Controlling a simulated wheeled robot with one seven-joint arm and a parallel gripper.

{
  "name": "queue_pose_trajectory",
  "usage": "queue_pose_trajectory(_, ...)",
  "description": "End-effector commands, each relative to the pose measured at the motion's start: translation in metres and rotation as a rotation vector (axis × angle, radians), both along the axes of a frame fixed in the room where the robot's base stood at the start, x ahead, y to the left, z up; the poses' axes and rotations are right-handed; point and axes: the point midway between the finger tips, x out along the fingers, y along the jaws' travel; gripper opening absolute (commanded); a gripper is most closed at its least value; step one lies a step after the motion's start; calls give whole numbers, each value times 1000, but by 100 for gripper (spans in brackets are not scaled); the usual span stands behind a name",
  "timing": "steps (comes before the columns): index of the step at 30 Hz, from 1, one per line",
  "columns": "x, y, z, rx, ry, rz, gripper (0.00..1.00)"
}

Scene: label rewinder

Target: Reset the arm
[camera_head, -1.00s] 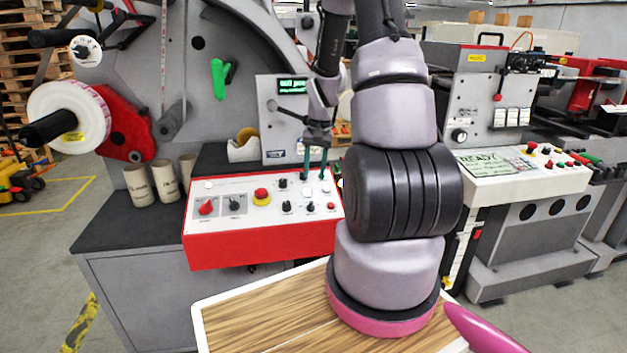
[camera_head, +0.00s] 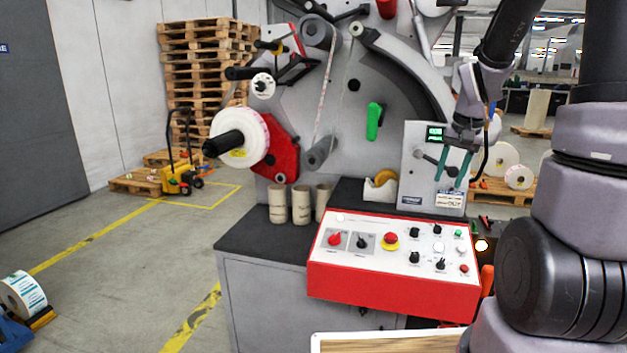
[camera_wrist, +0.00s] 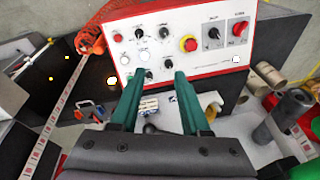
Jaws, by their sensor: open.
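My gripper (camera_head: 456,166) has two green fingers, spread apart with nothing between them. In the head view it hangs at the upper right, in front of the grey box with a small green display (camera_head: 434,134), above the control panel. The red and white control panel (camera_head: 395,268) carries knobs, buttons and a red emergency stop (camera_head: 390,238). In the wrist view my gripper (camera_wrist: 158,85) points toward the panel's row of knobs, and the panel (camera_wrist: 205,60) fills the upper middle. I cannot tell the gap between fingertips and panel. My arm comes down the right side of the head view.
The label rewinder (camera_head: 345,80) stands behind, with a white label roll (camera_head: 240,138) on its left. Several cardboard cores (camera_head: 301,204) and a tape dispenser (camera_head: 381,188) stand on the dark bench top (camera_head: 262,235). Stacked pallets (camera_head: 205,65) and a yellow pallet truck (camera_head: 180,178) are far left. Open floor lies left.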

Motion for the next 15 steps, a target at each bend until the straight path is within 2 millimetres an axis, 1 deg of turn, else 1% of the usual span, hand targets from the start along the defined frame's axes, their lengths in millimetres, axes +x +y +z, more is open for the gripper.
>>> queue_pose_trajectory(1,-9,10,23,-5,-39,14,46)
queue_pose_trajectory(3,-23,22,49,-5,-81,30,46)
queue_pose_trajectory(6,-47,38,81,0,-141,53,46)
queue_pose_trajectory(9,-73,53,109,8,-202,78,46)
queue_pose_trajectory(12,-101,67,132,22,-261,105,46)
queue_pose_trajectory(15,-127,78,148,37,-312,131,46)
